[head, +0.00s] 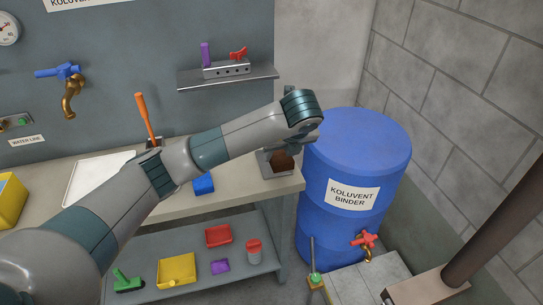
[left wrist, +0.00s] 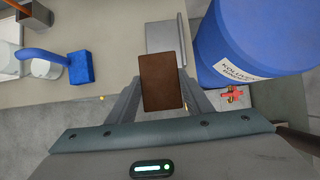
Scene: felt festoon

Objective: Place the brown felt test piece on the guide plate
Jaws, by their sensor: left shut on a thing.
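The brown felt test piece (left wrist: 162,82) is a flat dark brown rectangle between the fingers of my left gripper in the left wrist view. It also shows in the head view (head: 283,160), below my wrist at the right end of the bench. My left gripper (head: 287,147) is shut on it; my own wrist mostly hides the fingers there. The grey metal guide plate (head: 265,166), with a raised edge, sits at the bench's right corner; it also shows in the left wrist view (left wrist: 160,36), just beyond the felt. I cannot tell whether felt and plate touch. My right gripper is not in view.
A large blue drum (head: 352,160) labelled Koluvent Binder stands right beside the bench end. A wall shelf (head: 228,77) with a metal block hangs above. The lower shelf (head: 205,266) holds trays and tools.

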